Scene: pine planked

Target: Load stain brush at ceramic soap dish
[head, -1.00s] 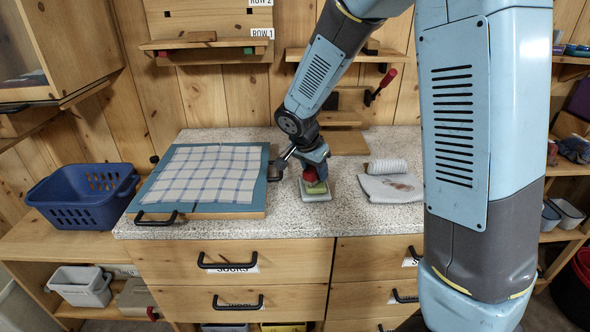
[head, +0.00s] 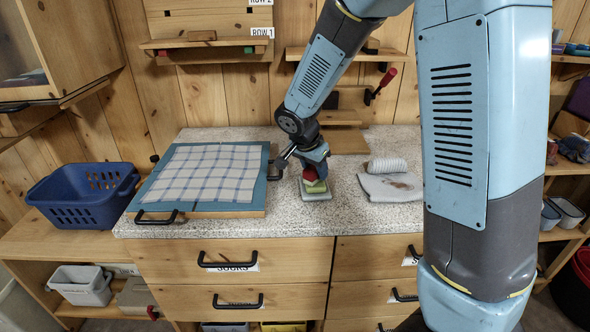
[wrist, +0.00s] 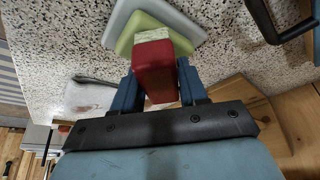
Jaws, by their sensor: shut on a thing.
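The stain brush (wrist: 153,66) is a red block with a cream strip along its end. In the head view the brush (head: 310,173) is partly hidden by the fingers. My gripper (wrist: 158,86) is shut on it, one blue finger on each side; the gripper (head: 315,171) is low over the counter in the head view. The ceramic soap dish (head: 317,197) is pale and squarish, directly below the brush; its pale rim (wrist: 116,17) shows in the wrist view. A green layer (head: 316,187) lies between dish rim and brush. I cannot tell whether the brush touches it.
A blue-framed board with a checked cloth (head: 209,174) lies left of the dish, its black handle close to my gripper. A stained cloth (head: 391,187) and a roll (head: 388,166) lie to the right. Bare speckled counter (head: 292,220) is in front of the dish.

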